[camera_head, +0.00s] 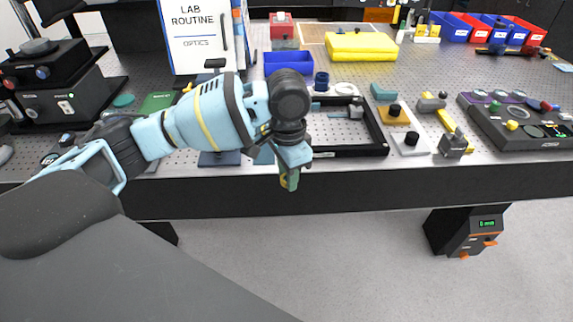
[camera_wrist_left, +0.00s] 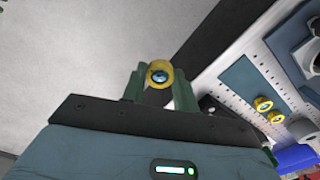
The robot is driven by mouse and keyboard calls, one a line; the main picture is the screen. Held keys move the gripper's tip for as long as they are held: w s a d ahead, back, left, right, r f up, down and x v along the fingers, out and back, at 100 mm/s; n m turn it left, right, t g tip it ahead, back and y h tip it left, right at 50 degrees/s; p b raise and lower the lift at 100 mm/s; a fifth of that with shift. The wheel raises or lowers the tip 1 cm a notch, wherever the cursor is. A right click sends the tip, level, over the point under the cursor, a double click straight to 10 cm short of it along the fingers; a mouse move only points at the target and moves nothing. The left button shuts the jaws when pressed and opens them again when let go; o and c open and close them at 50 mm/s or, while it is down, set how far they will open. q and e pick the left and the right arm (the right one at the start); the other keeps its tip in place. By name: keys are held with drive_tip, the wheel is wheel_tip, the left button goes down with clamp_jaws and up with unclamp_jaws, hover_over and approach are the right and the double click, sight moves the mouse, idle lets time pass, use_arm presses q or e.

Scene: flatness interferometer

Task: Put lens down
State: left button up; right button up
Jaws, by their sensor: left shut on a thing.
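My left gripper (camera_head: 290,180) hangs just in front of the table's front edge, over the floor. In the left wrist view its two green fingers are shut on the lens (camera_wrist_left: 159,75), a small blue glass in a yellow ring. The lens sits between the fingertips, clear of any surface. In the head view the fingers and wrist mostly hide it. My right gripper does not show in either view.
The perforated table (camera_head: 225,93) is crowded. A black frame (camera_head: 383,143) stands behind the gripper, with a blue bin (camera_head: 289,62) farther back. A dark tray of optics (camera_head: 490,120) lies at right. Yellow-ringed pieces (camera_wrist_left: 262,104) show in the wrist view.

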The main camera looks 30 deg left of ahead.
use_arm(q)
drive_tip(key=s+d+n, duration=0.1)
drive_tip(key=s+n, duration=0.6)
drive_tip(key=s, duration=0.2)
drive_tip(key=shift+d+f, duration=0.2)
drive_tip(key=shift+f, duration=0.05)
drive_tip(key=shift+r, duration=0.1)
idle(0.4)
